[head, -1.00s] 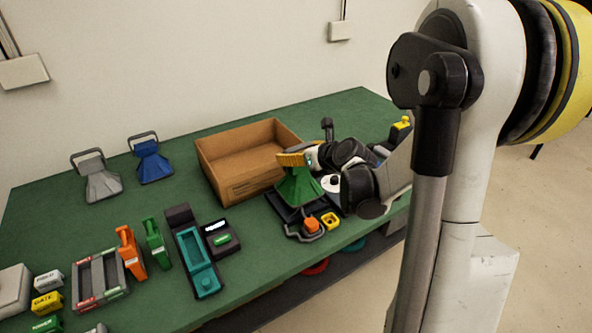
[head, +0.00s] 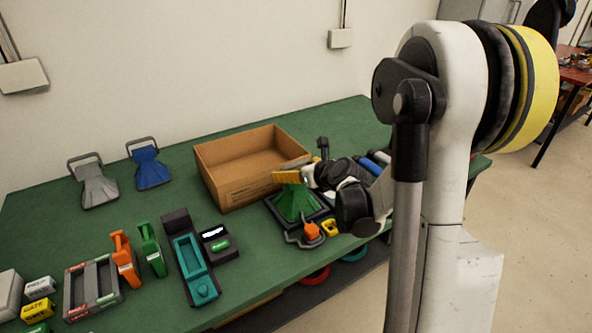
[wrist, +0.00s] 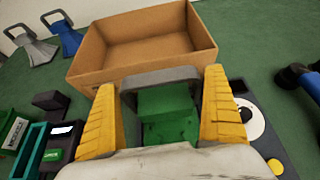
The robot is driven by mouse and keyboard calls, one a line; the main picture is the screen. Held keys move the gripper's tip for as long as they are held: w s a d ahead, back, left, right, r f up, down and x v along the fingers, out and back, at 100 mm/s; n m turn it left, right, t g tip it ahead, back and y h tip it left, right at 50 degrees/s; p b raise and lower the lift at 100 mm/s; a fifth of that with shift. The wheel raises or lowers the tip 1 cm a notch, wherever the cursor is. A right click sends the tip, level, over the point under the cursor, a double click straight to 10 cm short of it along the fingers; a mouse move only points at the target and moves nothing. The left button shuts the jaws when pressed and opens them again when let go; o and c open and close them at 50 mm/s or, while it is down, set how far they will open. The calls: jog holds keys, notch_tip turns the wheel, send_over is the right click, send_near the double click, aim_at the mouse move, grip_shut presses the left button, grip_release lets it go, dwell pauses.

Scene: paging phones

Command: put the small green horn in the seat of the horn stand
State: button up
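The small green horn (head: 296,202) stands upright, wide end down, over the dark square frame of the horn stand (head: 318,214). Its lower edge appears to be within the frame, but I cannot tell if it rests fully on the bottom. My gripper (head: 291,174) is at the top of the horn. The seat itself is mostly hidden by the horn.
An open cardboard box (head: 241,192) stands just behind and left of the stand. An orange plug-like piece (head: 311,231) and a yellow piece (head: 329,227) lie in front. Grey (head: 97,188) and blue (head: 151,170) horns stand at the back left.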

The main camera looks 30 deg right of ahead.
jog(key=shift+r, duration=0.1)
jog(key=shift+s+r+p, duration=0.15)
jog(key=shift+r+p, duration=0.1)
jog(key=shift+p, duration=0.05)
jog(key=p+v, duration=0.4)
jog(key=v, duration=0.7)
jog(key=s+a+r+n+g+y, duration=0.1)
jog(key=s+a+n+g, duration=0.15)
jog(key=a+n, duration=0.45)
jog(key=s+a+r+n+g, duration=0.1)
jog(key=s+a+r+n, duration=0.15)
jog(key=a+n, duration=0.45)
jog(key=s+a+n+g, duration=0.1)
jog(key=s+a+n, duration=0.1)
jog(key=s+n, duration=0.4)
jog(key=s+a+r+n+g+h, duration=0.1)
jog(key=s+n, duration=0.5)
jog(key=n, duration=0.9)
jog(key=shift+a+n, duration=0.3)
jog(key=shift+a, duration=0.45)
jog(key=shift+s, duration=0.1)
